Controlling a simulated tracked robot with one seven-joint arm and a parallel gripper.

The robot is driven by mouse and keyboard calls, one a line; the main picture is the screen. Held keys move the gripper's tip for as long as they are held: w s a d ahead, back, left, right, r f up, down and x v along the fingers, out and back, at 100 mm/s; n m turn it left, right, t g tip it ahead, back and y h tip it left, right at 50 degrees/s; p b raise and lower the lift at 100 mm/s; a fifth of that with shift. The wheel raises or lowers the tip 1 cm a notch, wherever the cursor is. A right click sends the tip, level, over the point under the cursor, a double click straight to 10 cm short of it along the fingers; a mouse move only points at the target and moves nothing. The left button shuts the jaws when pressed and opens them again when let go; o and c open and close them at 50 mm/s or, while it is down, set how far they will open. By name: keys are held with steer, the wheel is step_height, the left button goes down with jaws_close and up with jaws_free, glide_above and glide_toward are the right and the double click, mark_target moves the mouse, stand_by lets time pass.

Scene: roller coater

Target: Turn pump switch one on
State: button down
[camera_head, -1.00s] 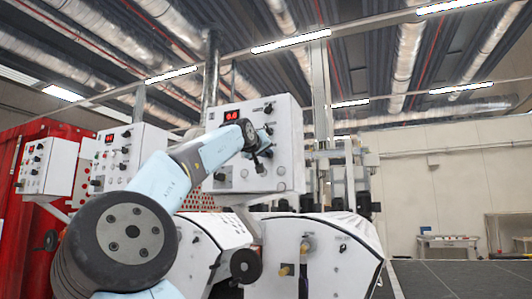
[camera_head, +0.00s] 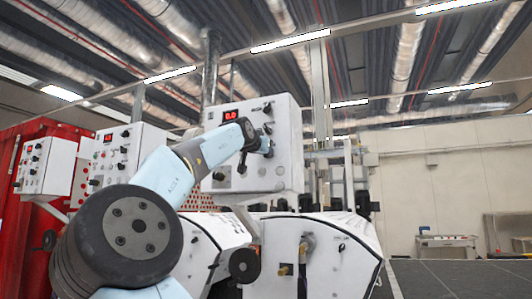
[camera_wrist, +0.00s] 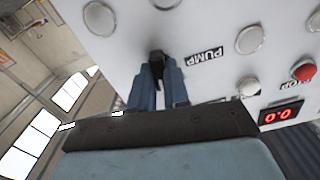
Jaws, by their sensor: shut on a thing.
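The white control panel (camera_head: 285,172) hangs in front of my arm, with a red lit display reading 0.0 (camera_head: 231,115). In the wrist view the black pump switch (camera_wrist: 157,56) sits on the panel beside the printed label PUMP (camera_wrist: 204,55). My gripper (camera_wrist: 159,72) is shut on this switch, with its blue-grey fingers on both sides. In the head view my gripper (camera_head: 266,146) is at the panel's right half, and the switch is mostly hidden there. The wrist view does not show a number for the switch or clearly show its setting.
A red stop button (camera_wrist: 303,70) and several round pale buttons (camera_wrist: 250,39) lie near the gripper on the panel. More control boxes (camera_head: 116,152) stand at the left. White machine housings (camera_head: 335,250) are below. Open floor (camera_head: 455,277) lies at the right.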

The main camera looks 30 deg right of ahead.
steer(key=shift+a+f+m, duration=0.1)
steer(key=shift+f+m, duration=0.05)
steer(key=shift+m, duration=1.75)
steer(key=c, duration=1.1)
jaws_free()
steer(key=v, duration=1.3)
steer(key=shift+s+a, duration=0.25)
steer(key=shift+a, duration=0.05)
